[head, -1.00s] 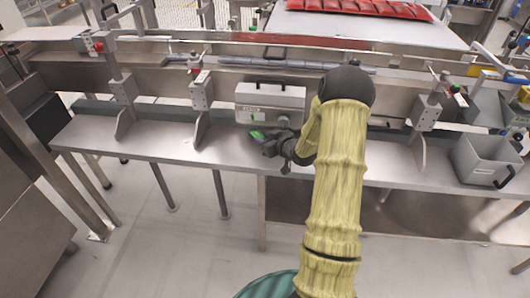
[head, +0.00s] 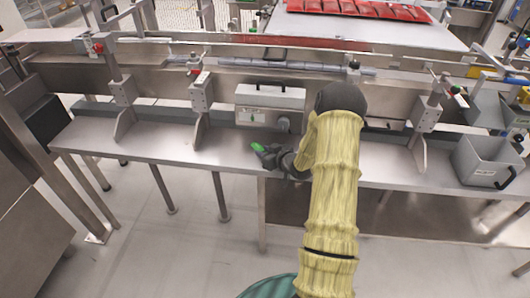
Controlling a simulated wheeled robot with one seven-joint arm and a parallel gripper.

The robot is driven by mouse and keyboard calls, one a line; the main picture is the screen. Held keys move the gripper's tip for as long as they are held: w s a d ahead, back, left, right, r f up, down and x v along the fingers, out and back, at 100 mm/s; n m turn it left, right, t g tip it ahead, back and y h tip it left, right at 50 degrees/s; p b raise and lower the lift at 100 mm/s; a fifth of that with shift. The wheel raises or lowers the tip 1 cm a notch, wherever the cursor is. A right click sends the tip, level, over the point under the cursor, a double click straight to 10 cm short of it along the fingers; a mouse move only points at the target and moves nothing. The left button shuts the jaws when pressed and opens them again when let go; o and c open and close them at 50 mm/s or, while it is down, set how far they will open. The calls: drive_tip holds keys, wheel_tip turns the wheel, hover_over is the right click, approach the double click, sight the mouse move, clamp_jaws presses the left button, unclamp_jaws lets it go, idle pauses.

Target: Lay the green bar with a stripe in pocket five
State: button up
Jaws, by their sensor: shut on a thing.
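My gripper (head: 262,151) is at the front of the steel bench, in front of the grey box with the handle. It is shut on the green bar (head: 256,147), and only a small green end shows past the dark fingers. No stripe can be made out on it at this size. Whether the bar touches the bench cannot be told. No numbered pockets can be made out in this view, so pocket five cannot be picked out.
The grey box (head: 270,105) stands at the back of the bench (head: 165,142). Upright steel brackets (head: 201,105) rise on both sides. A grey bin (head: 486,160) stands at the right end. Red packs (head: 350,7) lie on a pale surface beyond. The bench left of my gripper is clear.

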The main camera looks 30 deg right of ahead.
drive_tip(key=shift+f, duration=0.2)
drive_tip(key=o, duration=1)
drive_tip(key=shift+r, duration=0.1)
drive_tip(key=shift+c, duration=0.2)
drive_tip(key=shift+r, duration=0.2)
drive_tip(key=v, duration=1.2)
drive_tip(key=shift+p, duration=0.35)
drive_tip(key=shift+a, duration=0.1)
